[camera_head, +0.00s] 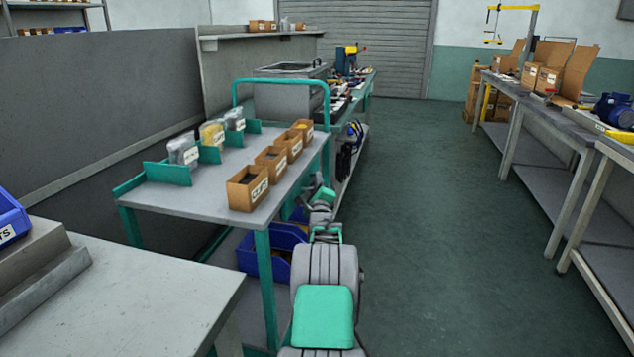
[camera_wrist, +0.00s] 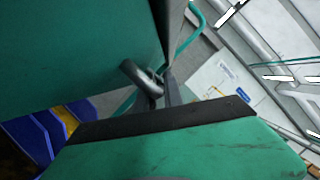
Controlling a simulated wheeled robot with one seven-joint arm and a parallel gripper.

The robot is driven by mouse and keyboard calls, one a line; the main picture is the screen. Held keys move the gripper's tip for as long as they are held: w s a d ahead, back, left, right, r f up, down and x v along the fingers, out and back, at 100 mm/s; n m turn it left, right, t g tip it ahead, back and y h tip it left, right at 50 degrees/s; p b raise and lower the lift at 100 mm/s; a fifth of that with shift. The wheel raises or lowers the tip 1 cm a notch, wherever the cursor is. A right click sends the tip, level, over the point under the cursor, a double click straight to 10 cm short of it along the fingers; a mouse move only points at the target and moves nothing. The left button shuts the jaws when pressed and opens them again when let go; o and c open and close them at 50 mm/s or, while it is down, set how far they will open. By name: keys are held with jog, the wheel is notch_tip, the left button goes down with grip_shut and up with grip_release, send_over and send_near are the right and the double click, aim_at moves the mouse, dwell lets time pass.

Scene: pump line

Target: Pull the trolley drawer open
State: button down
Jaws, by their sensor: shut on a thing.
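The trolley (camera_head: 222,183) has a grey top and a green frame, left of centre in the head view. My gripper (camera_head: 321,196) is at its right side, low under the top's edge, and looks small there. In the wrist view my gripper (camera_wrist: 158,100) is shut on a dark grey, rounded bar, which looks like the drawer handle (camera_wrist: 141,76). Large green surfaces fill much of that view. The drawer front is hidden in the head view, so I cannot tell how far open it stands.
Small open cartons (camera_head: 271,161) and bagged parts (camera_head: 183,149) stand on the trolley top. A blue bin (camera_head: 268,252) sits below it. A grey table (camera_head: 130,290) is at the near left, benches (camera_head: 560,125) are at the right. The green floor (camera_head: 440,220) between is clear.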

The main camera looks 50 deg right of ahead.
dwell(0.5)
jog(key=s+d+b, duration=0.2)
jog(key=s+d, duration=0.3)
jog(key=s, duration=0.6)
jog(key=s+d+b, duration=0.1)
jog(key=s+d, duration=0.3)
jog(key=s, duration=0.7)
jog(key=shift+s+d+r+b, duration=0.2)
jog(key=shift+s+d+b, duration=0.15)
jog(key=shift+d, duration=0.05)
jog(key=c, duration=1.8)
grip_release()
jog(key=shift+o, duration=0.2)
jog(key=shift+f, duration=0.1)
jog(key=p+v, duration=0.1)
jog(key=v, duration=0.6)
jog(key=shift+s+a+p, duration=0.2)
jog(key=shift+a+p, duration=0.1)
jog(key=shift+p, duration=0.05)
